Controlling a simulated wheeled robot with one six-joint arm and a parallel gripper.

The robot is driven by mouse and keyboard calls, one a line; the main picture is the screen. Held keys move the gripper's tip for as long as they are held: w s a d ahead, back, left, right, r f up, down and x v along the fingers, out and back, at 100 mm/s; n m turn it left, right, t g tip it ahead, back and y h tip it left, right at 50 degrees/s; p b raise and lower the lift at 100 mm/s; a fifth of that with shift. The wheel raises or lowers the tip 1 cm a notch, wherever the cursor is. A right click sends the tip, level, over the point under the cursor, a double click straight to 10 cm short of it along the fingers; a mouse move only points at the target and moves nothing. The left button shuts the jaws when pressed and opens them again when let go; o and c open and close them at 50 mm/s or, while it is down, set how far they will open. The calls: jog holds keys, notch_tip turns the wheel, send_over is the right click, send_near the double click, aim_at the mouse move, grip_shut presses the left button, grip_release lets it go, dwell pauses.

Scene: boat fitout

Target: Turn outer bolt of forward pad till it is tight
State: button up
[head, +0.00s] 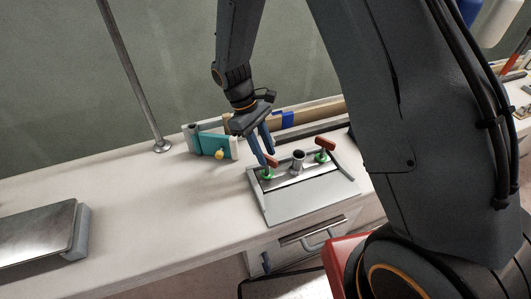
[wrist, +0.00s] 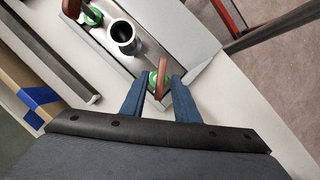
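A grey metal pad (head: 290,178) lies on the white bench with a short upright tube (head: 298,160) on it. It carries two bolts with green collars and red-brown handles. The left bolt (head: 269,172) is at my gripper, and the right bolt (head: 324,150) stands apart. My gripper (head: 265,155) points down at the left bolt. In the wrist view, this bolt's handle (wrist: 161,82) shows between the fingertips of my gripper (wrist: 159,80), with small gaps at its sides. The fingers look open. The collar's seating is too small to judge.
A teal block (head: 213,145) with a yellow knob stands behind left. A thin metal pole (head: 135,85) rises from the bench. A metal-topped box (head: 40,235) sits far left. The bench between is clear. A drawer handle (head: 315,233) juts below the pad.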

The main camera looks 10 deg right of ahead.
jog(key=b+v, duration=0.1)
jog(key=v, duration=0.6)
jog(key=shift+f, duration=0.1)
jog(key=s+d+r+m+t+y, duration=0.3)
jog(key=s+d+m, duration=0.6)
jog(key=s+d, duration=0.3)
notch_tip(320, 180, up, 2)
jog(key=shift+d+r+t, duration=0.2)
jog(key=shift+d+t, duration=0.2)
jog(key=shift+t, duration=0.1)
jog(key=shift+s, duration=0.15)
dwell(0.3)
